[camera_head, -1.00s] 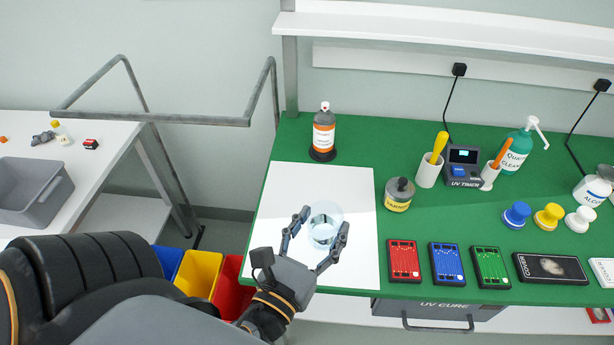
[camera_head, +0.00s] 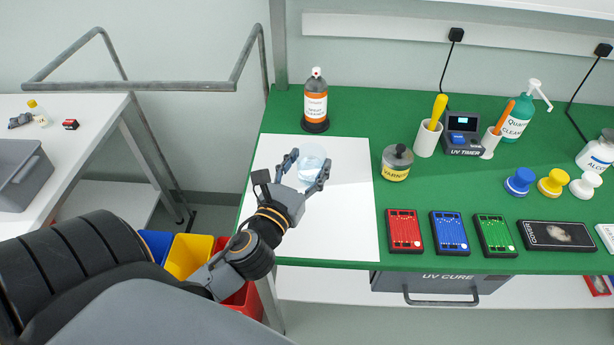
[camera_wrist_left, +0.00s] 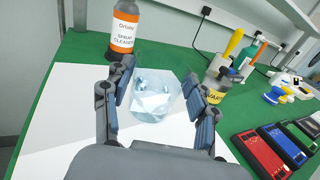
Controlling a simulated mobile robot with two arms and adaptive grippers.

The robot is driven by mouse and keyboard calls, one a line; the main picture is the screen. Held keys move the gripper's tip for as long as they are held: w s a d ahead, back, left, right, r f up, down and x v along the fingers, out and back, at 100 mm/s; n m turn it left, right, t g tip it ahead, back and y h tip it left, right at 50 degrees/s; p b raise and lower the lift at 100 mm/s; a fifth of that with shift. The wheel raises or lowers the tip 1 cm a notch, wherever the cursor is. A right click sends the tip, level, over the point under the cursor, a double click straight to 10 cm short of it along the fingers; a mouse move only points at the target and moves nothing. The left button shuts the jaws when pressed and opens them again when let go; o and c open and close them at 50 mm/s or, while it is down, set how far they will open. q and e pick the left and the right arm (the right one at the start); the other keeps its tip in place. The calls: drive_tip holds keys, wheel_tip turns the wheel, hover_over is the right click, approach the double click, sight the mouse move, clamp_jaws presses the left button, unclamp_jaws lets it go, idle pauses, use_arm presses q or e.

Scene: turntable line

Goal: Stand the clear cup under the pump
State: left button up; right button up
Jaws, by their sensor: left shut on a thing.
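The clear cup (camera_head: 312,163) is see-through and pale blue. My left gripper (camera_head: 306,172) is shut around it, one finger on each side, over the white mat (camera_head: 340,215). The cup also shows between the fingers in the left wrist view (camera_wrist_left: 155,97); I cannot tell whether its base touches the mat. The teal pump bottle (camera_head: 517,122) stands at the back right of the green table, its white spout (camera_head: 537,90) pointing right and toward the front. The cup is well to the left of it. My right gripper is not in view.
The spray cleaner bottle (camera_head: 316,105) stands behind the cup. The varnish jar (camera_head: 397,163), yellow-handled holder (camera_head: 428,137) and UV timer (camera_head: 462,130) stand between cup and pump. Coloured knobs (camera_head: 519,182) and an alcohol bottle (camera_head: 597,152) are at right. Bare green table lies between timer and boards.

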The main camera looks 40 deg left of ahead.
sight(303, 182)
use_arm(q)
drive_tip(key=shift+w+a+f, duration=0.15)
drive_tip(key=shift+f, duration=0.15)
drive_tip(key=f, duration=0.1)
drive_tip(key=f+b, duration=0.1)
drive_tip(key=shift+w+a+f, duration=0.2)
drive_tip(key=shift+f, duration=0.55)
drive_tip(key=shift+f+b, duration=0.1)
drive_tip(key=shift+b, duration=0.2)
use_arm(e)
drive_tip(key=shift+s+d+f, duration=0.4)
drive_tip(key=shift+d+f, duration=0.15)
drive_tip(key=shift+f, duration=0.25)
use_arm(q)
drive_tip(key=shift+f, duration=0.1)
drive_tip(key=o, duration=1.2)
